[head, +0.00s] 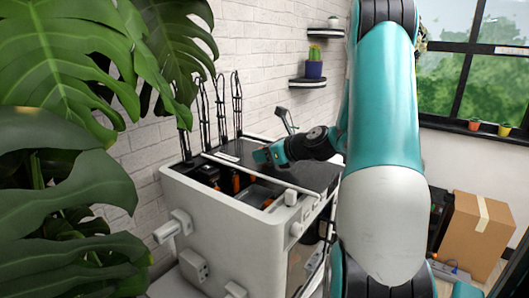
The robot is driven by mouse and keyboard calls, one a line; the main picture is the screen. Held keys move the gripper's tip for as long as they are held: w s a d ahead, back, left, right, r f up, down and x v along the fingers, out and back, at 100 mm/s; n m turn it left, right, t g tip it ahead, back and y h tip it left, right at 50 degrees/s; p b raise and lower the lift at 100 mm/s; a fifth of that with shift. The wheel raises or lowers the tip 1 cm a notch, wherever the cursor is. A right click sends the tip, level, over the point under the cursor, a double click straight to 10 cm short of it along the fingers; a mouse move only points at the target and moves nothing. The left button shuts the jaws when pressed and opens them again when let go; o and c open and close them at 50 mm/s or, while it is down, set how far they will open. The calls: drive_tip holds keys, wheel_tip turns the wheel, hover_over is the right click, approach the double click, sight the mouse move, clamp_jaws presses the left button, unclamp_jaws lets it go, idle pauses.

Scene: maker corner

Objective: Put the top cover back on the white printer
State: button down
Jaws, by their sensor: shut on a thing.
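The white printer (235,235) stands left of centre against the brick wall, its top partly open. The top cover (318,176), a dark panel with a pale edge, lies over the back and right part of the top. Its pale near edge crosses the opening at a slant. The open front-left strip shows dark insides with orange parts. My gripper (263,156) is at the cover's left part, low over its surface, and is shut on the cover. The exact grip point is too small to see. My arm hides the cover's right side and part of the printer's right side.
Large plant leaves (65,190) fill the left side close by. Thin black posts with cables (220,105) rise behind the printer. Wall shelves hold a cactus in a blue pot (314,66). A cardboard box (474,235) stands on the floor at right.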

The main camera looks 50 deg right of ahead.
drive_tip(key=c, duration=0.7)
unclamp_jaws()
drive_tip(key=shift+f, duration=0.1)
drive_tip(key=shift+o, duration=0.2)
drive_tip(key=b+v, duration=0.1)
drive_tip(key=v, duration=0.5)
drive_tip(key=r+b+v, duration=0.1)
drive_tip(key=b+v, duration=0.1)
drive_tip(key=v, duration=0.4)
drive_tip(key=w+a+f+n+g+y, duration=0.1)
drive_tip(key=w+a+n+g+y, duration=0.15)
drive_tip(key=a+n, duration=0.85)
drive_tip(key=w+a+f+n+g+y, duration=0.1)
drive_tip(key=w+a+n+g+y, duration=0.2)
drive_tip(key=a+n, duration=0.8)
drive_tip(key=s+a+f+n+g+h, duration=0.2)
drive_tip(key=s+a+n+g, duration=0.6)
drive_tip(key=s+a+n, duration=0.7)
drive_tip(key=a+n, duration=0.4)
drive_tip(key=n, duration=0.1)
drive_tip(key=shift+s, duration=0.4)
